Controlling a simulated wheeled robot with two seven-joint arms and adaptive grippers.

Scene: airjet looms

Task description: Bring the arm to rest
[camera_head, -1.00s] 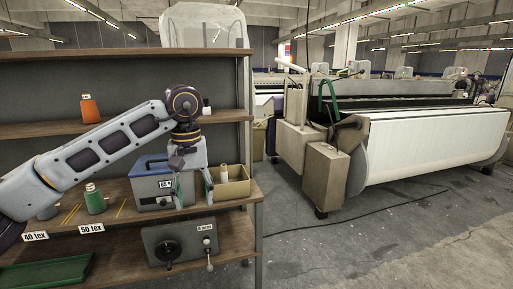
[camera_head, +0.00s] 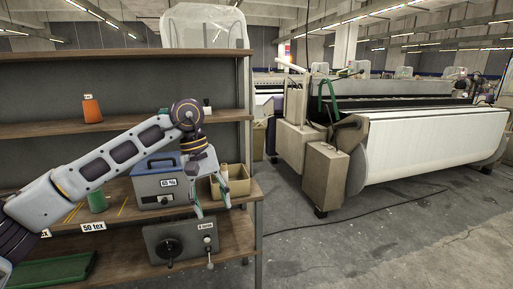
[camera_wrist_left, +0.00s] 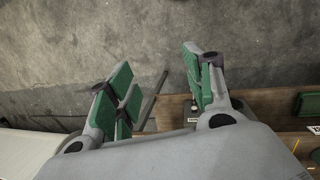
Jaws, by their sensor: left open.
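My left arm (camera_head: 105,165) comes in from the left across the shelf unit. My left gripper (camera_head: 212,208) points down at the right end of the shelf, in front of the blue-grey box and the cardboard box. My right gripper does not show.
The wooden shelf (camera_head: 120,127) holds an orange cone (camera_head: 92,109). Below are a green cone (camera_head: 97,200), a blue-grey box (camera_head: 150,186), a cardboard box (camera_head: 238,182) and a grey crank device (camera_head: 165,247). A loom (camera_head: 430,140) stands right; the floor (camera_head: 350,250) between is open.

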